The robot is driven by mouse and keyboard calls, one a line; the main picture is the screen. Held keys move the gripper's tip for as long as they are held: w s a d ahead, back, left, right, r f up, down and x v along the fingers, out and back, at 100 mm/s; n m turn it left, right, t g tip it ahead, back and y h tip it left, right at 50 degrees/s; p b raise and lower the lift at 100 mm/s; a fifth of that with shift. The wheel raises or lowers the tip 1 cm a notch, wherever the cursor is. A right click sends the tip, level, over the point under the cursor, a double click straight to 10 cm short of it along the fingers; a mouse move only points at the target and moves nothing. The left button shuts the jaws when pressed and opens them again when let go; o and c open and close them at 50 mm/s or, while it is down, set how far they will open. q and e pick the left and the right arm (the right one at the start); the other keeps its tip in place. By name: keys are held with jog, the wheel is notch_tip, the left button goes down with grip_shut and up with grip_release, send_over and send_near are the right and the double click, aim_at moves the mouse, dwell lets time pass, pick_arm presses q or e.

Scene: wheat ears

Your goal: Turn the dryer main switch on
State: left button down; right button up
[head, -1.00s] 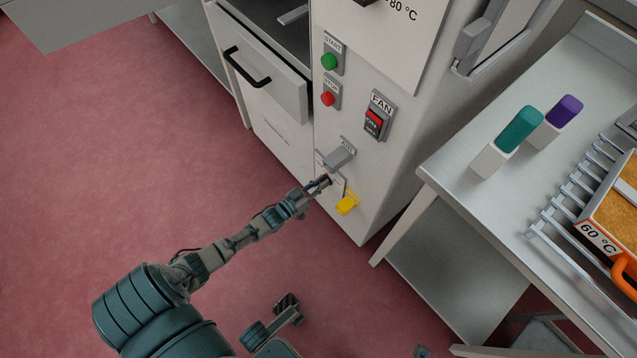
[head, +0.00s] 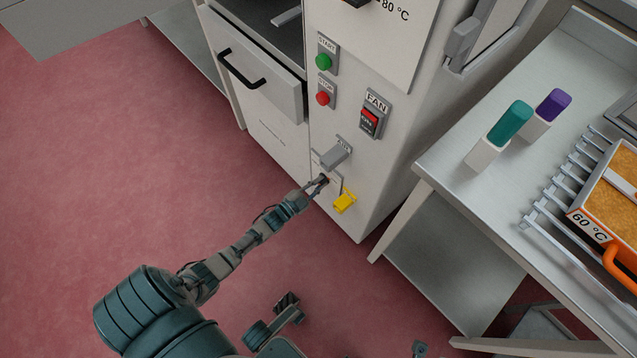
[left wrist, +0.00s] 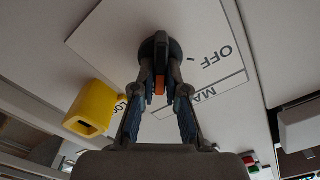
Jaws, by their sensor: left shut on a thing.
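The main switch is a dark rotary knob (left wrist: 160,48) with an orange mark, on a white plate (left wrist: 112,36) on the dryer's lower front. The plate reads OFF to the right of the knob in the left wrist view, with a partly hidden MAIN label below it. My left gripper (left wrist: 160,92) is shut on the knob, one finger on each side. In the head view the left gripper (head: 323,181) covers most of the switch.
A yellow lock piece (head: 344,203) sits beside the switch, and a grey block (head: 336,155) juts out above it. Higher are the FAN switch (head: 369,119), green start button (head: 323,62) and red stop button (head: 323,99). A metal table (head: 455,205) stands to the right.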

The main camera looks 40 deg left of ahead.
pick_arm(q)
jog(key=shift+s+f+m, duration=0.3)
jog(key=shift+f+m, duration=0.25)
jog(key=shift+m, duration=0.05)
jog(key=c, duration=1.3)
grip_release()
jog(key=shift+o, duration=0.5)
jog(key=shift+w+r, duration=0.15)
jog(key=shift+r, duration=0.05)
jog(key=s+a, duration=0.1)
jog(key=s, duration=1.1)
jog(key=shift+f, duration=0.1)
